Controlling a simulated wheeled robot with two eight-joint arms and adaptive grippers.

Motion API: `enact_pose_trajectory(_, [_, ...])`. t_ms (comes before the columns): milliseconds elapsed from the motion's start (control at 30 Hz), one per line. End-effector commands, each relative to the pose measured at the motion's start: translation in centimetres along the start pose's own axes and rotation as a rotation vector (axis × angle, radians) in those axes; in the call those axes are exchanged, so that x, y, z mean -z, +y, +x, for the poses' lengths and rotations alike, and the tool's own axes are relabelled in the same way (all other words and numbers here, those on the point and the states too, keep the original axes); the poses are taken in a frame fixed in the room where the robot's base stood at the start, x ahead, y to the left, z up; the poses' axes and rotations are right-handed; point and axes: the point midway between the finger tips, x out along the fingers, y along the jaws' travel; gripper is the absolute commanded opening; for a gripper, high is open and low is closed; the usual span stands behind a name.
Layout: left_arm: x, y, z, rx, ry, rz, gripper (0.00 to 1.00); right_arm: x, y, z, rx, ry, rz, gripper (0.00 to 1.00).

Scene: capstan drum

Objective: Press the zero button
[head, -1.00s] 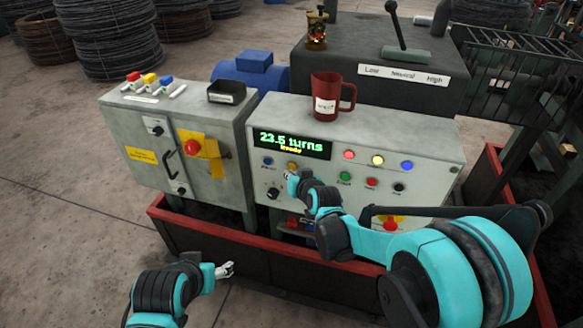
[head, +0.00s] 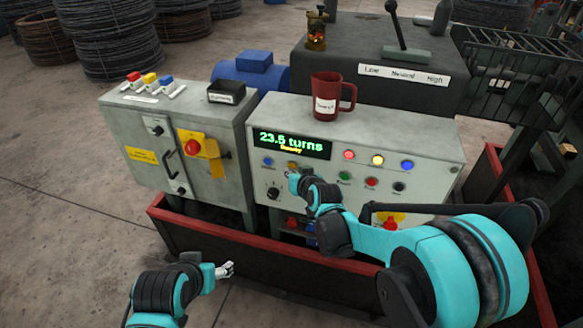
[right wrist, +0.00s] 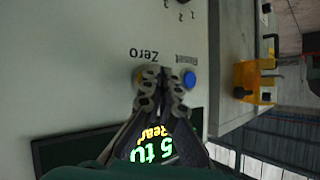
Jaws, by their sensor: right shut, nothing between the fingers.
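The zero button is the amber button (head: 292,165) on the grey control panel (head: 440,172), just under the green display. In the right wrist view the upside-down word Zero stands beside the amber button (right wrist: 138,76), which is partly hidden by a finger. My right gripper (head: 292,177) is shut and empty, close to the panel just below the button. In the right wrist view its fingertips (right wrist: 162,72) lie between the amber button and a blue button (right wrist: 189,79). I cannot tell whether they touch the panel. My left gripper (head: 228,269) is low at the front, away from the panel; its opening is unclear.
The display (head: 292,143) reads 23.5 turns. Several other coloured buttons and a black knob (head: 272,193) share the panel. A red mug (head: 326,98) stands on top. A red-rimmed barrier (head: 200,230) runs in front.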

Motion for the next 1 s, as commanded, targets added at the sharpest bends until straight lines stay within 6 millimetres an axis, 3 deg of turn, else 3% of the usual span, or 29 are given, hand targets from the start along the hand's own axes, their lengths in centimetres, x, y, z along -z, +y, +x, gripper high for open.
enact_pose_trajectory(1000, [-0.05, 0.00, 0.07, 0.000, 0.000, 0.000, 0.66, 0.44, 0.46, 0.59, -0.001, 0.001, 0.000, 0.00])
